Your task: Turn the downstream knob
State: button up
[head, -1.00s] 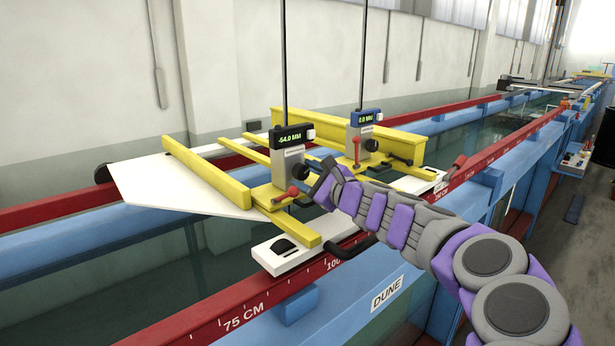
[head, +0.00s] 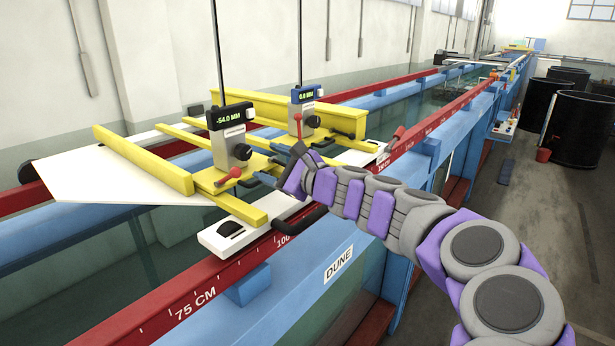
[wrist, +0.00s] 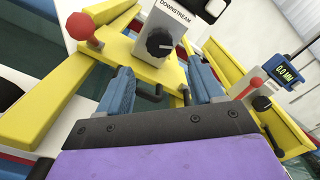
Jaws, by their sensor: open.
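The downstream knob (head: 242,152) is dark and round, on the front of the grey gauge block that reads -54.0 MM. In the wrist view the knob (wrist: 160,44) sits below the label DOWNSTREAM, with a pale pointer mark. My gripper (head: 284,170) is right of this knob in the head view. In the wrist view my gripper's two blue fingers (wrist: 160,68) are spread, with the knob ahead between their lines and nothing held. The fingers look apart from the knob; the exact gap cannot be told.
A red-tipped lever (wrist: 85,30) stands left of the knob. The second gauge (head: 305,95) reads 0.0 MM, with its own knob and red lever. Yellow carriage bars (head: 145,160) and a black handle (head: 300,220) are close by. Black bins (head: 585,130) stand far right.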

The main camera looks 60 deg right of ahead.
jog(key=s, duration=0.6)
jog(key=s+a, duration=0.1)
jog(key=s, duration=0.3)
jog(key=shift+b, duration=0.3)
dwell(1.4)
